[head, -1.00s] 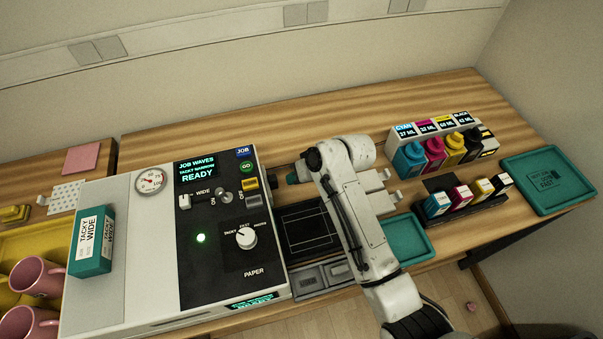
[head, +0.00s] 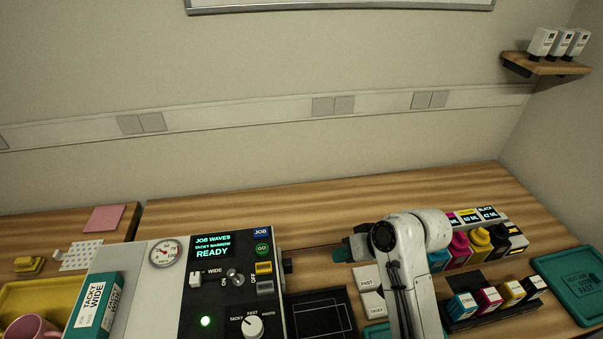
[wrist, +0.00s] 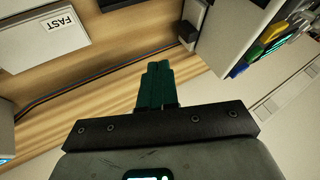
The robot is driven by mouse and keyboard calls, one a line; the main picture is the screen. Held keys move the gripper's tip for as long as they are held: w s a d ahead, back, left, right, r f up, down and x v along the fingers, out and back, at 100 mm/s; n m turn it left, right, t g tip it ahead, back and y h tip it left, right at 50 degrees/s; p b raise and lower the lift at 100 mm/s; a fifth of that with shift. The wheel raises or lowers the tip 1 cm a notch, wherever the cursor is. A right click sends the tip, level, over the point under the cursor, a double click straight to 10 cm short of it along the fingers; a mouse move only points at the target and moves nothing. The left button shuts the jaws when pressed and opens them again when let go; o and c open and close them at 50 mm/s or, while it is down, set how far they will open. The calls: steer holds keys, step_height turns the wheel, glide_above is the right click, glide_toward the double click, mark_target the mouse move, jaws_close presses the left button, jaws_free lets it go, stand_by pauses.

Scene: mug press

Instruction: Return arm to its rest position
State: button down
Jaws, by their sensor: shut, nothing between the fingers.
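My gripper (head: 340,255) is at the end of my white arm, low over the wooden table between the printer and the ink bottles. In the wrist view its dark green fingers (wrist: 155,87) are together with nothing between them. The printer (head: 222,262) has a black panel reading JOB WAVES, TACKY NARROW, READY, with a lit green light. My arm hides part of the bench and some of the ink bottles.
Ink bottles (head: 481,237) and small ink cartridges (head: 489,297) stand right of my arm. A teal tray (head: 572,281) lies at the far right. A teal TACKY WIDE box (head: 92,305) sits on the printer's left. A pink mug (head: 33,327) is at lower left. Bare table (head: 330,198) lies behind.

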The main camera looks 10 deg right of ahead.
steer(key=s+d+f+g+h, duration=0.1)
steer(key=s+d+f+h, duration=0.1)
steer(key=s, duration=0.8)
steer(key=s+d+f+m+g+h, duration=0.1)
steer(key=s+d+f, duration=0.3)
steer(key=s, duration=0.6)
steer(key=s+d+f+g+h, duration=0.1)
steer(key=s+d, duration=0.4)
steer(key=s, duration=0.6)
steer(key=shift+d+f+m+g+h, duration=0.2)
steer(key=shift+f+m+g+h, duration=0.15)
steer(key=shift+f+h, duration=0.6)
